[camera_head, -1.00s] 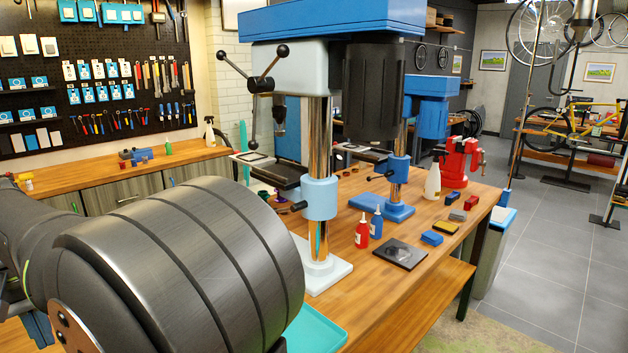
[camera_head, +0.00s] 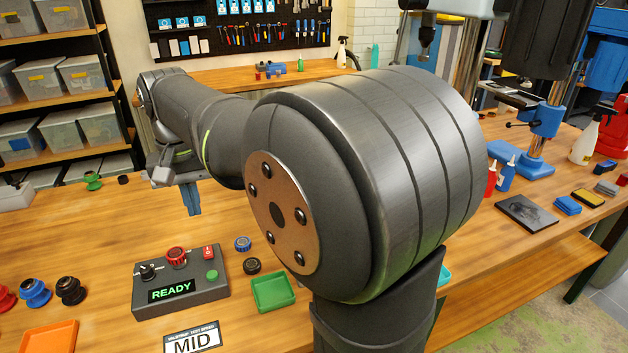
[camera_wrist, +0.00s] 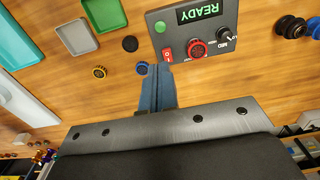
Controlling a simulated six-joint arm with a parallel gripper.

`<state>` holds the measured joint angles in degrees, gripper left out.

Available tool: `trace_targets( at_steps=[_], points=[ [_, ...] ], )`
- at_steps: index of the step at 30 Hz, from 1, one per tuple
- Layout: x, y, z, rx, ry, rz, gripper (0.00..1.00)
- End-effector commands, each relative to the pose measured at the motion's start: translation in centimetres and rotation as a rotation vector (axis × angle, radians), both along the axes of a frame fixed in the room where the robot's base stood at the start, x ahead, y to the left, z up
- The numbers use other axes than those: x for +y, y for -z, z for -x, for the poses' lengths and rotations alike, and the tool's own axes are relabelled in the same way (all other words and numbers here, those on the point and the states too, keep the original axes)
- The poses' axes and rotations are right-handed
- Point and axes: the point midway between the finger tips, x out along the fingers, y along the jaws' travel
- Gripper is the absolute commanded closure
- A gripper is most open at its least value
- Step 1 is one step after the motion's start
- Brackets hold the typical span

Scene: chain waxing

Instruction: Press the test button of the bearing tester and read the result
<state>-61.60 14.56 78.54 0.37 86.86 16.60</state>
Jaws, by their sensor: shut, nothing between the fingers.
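The bearing tester (camera_head: 181,290) is a dark grey box on the wooden bench. Its lit display (camera_head: 171,290) reads READY in green. A green button (camera_head: 212,275) is on its right side, below a red switch (camera_head: 208,252). A red round part (camera_head: 176,257) and a black selector knob (camera_head: 148,271) are on its top. My gripper (camera_head: 193,212) is shut and empty, pointing down beyond the tester. In the wrist view, my blue fingers (camera_wrist: 156,72) end near the red switch (camera_wrist: 167,54), apart from the green button (camera_wrist: 160,27). Their height above the bench is unclear.
A blue bearing (camera_head: 243,243) and a dark one (camera_head: 251,266) lie right of the tester, near a green tray (camera_head: 274,292). A MID placard (camera_head: 193,341) is in front. Several coloured parts and an orange tray (camera_head: 49,337) are left.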

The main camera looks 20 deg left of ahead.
Motion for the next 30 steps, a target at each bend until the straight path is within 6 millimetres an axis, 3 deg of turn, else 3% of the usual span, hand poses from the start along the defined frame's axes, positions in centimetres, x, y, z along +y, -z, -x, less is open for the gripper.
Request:
trace_targets(
  at_steps=[8,18,24,30],
  points=[
    [-0.2,1.2,0.2,-0.056,-0.102,0.045,1.00],
    [-0.8,5.8,0.6,-0.360,-0.764,0.356,1.00],
    [-0.2,6.9,1.0,-0.496,-1.127,0.544,1.00],
    [0.3,7.1,1.3,-0.560,-1.304,0.645,1.00]
  ],
)
